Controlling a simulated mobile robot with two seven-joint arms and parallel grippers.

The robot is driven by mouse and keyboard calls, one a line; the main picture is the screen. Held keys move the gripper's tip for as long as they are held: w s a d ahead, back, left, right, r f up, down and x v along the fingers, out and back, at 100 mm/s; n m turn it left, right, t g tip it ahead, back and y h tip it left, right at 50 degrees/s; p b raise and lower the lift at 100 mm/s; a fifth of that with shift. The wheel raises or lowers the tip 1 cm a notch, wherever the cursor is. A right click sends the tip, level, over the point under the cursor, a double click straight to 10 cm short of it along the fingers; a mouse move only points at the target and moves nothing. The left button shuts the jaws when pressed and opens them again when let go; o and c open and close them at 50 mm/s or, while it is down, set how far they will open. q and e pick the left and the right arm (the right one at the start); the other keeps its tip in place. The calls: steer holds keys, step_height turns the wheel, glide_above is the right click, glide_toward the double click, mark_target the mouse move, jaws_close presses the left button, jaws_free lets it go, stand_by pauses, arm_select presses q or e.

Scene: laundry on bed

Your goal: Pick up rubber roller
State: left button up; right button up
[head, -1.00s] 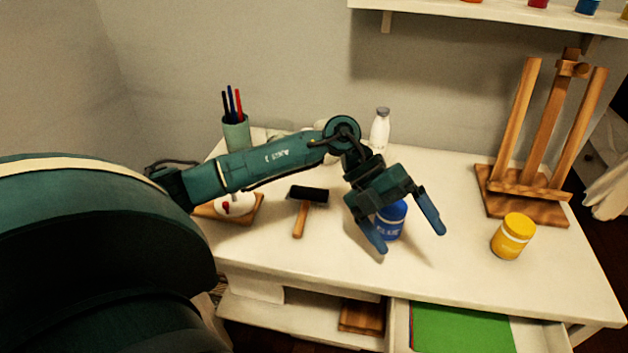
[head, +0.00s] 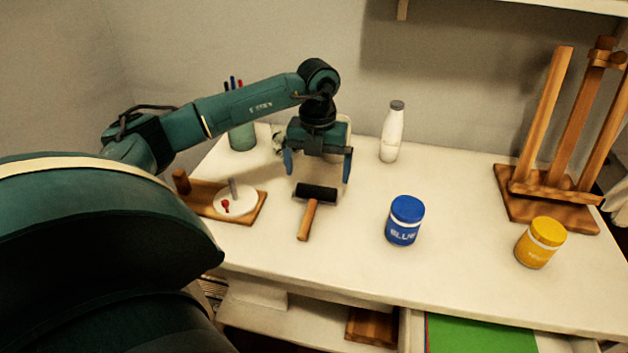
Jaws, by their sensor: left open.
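The rubber roller (head: 316,194) lies on the white table, with a black cylinder at the back and a wooden handle pointing toward the front edge. My left gripper (head: 318,172) is open and empty, its two blue fingers pointing down. In the picture it is just behind and above the black cylinder, with one finger on either side of it. The fingers look apart from the roller; their exact height above the table is hard to tell. My right gripper is not in view.
A blue jar (head: 405,221) stands right of the roller, and a wooden board (head: 253,213) with a white round piece lies left. A white bottle (head: 391,132), a pen cup (head: 242,137), a yellow jar (head: 540,243) and a wooden easel (head: 545,205) stand around. The front middle is clear.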

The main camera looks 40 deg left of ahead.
mark_target(316, 189)
arm_select(q)
step_height(316, 189, down, 5)
steer(key=shift+a+f, duration=0.1)
steer(key=shift+f, duration=0.05)
steer(key=shift+c, duration=0.2)
steer(key=c, duration=0.9)
